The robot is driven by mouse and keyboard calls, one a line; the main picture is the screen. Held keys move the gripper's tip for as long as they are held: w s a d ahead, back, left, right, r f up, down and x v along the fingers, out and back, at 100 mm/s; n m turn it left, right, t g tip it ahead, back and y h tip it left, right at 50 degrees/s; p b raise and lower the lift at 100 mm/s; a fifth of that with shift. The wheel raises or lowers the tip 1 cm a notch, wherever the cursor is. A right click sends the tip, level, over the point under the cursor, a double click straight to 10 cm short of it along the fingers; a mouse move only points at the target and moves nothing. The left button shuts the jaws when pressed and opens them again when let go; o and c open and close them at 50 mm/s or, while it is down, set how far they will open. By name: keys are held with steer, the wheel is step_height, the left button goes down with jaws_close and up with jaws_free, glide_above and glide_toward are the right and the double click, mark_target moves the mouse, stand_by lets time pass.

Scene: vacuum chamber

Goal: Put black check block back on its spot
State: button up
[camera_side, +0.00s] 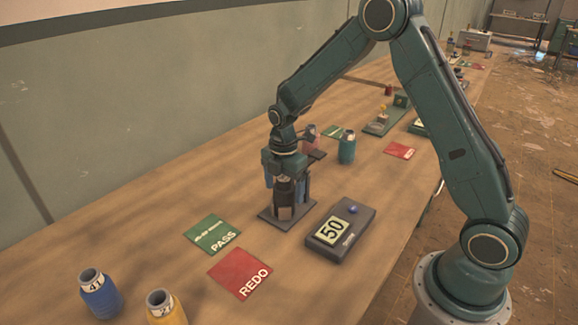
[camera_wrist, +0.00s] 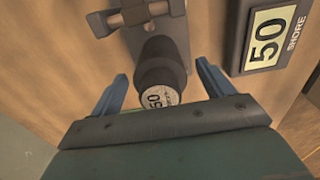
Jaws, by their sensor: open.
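The black check block (camera_wrist: 160,62) is a dark cylinder with a pale round "50" label on the end facing the wrist camera. In the side view the dark block (camera_side: 285,190) shows between my gripper's fingers, above or on a small dark base plate (camera_side: 270,215). My gripper (camera_side: 287,194) points down there. In the wrist view the blue fingers of my gripper (camera_wrist: 162,72) are open on both sides of the block, with gaps visible. The block's foot is hidden, so I cannot tell what it rests on. Its spot is not clearly identifiable.
A grey readout box (camera_side: 341,232) showing "50" lies right of the plate. A green PASS card (camera_side: 213,233) and red REDO card (camera_side: 240,272) lie in front.

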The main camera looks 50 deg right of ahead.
steer(key=shift+f, duration=0.35)
steer(key=c, duration=1.4)
steer(key=shift+o, duration=0.2)
steer(key=shift+d, duration=0.25)
steer(key=shift+r, duration=0.2)
steer(key=shift+r, duration=6.35)
